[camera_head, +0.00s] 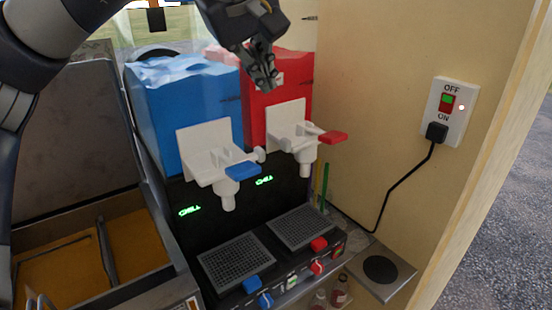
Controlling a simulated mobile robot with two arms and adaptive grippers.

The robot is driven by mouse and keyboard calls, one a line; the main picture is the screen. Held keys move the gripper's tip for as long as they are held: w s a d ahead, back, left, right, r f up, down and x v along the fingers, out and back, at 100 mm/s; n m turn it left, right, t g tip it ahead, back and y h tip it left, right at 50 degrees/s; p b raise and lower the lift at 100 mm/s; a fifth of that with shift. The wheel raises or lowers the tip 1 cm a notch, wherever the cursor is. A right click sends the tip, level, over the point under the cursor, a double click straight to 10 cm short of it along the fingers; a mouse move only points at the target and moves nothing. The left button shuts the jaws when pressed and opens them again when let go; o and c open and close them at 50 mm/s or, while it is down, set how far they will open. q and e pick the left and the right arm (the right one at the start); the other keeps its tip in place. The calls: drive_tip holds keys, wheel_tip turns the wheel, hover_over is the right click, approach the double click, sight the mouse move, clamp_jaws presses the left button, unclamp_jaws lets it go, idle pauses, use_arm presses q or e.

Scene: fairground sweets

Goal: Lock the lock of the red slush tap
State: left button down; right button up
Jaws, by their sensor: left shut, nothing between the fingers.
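The slush machine has a red tank (280,100) on the right and a blue tank (180,110) on the left. The red slush tap (288,136) is a white body with a red handle (333,137) sticking out to the right. A small lock part on it is too small to make out. The blue tap (208,153) has a blue handle (243,169). My left gripper (264,82) is shut and empty, in front of the red tank, above and left of the red tap. My right gripper is not in view.
Drip trays (236,262) lie below the taps, with red and blue knobs on the front panel. A wall switch (446,105) with a plugged black cable (402,182) is on the right wall. An open fryer-like bin (100,225) stands at the left.

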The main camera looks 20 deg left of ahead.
sight(294, 143)
use_arm(q)
wheel_tip(294, 143, down, 7)
drive_tip(key=b, duration=0.5)
drive_tip(key=shift+w, duration=0.25)
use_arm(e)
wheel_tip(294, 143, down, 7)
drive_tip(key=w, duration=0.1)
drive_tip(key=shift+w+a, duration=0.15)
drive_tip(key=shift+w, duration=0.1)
use_arm(q)
drive_tip(key=p+x, duration=0.1)
drive_tip(key=x, duration=0.9)
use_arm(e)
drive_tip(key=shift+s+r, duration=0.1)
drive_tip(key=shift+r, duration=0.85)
use_arm(q)
drive_tip(key=shift+d+p, duration=0.1)
drive_tip(key=shift+p, duration=0.2)
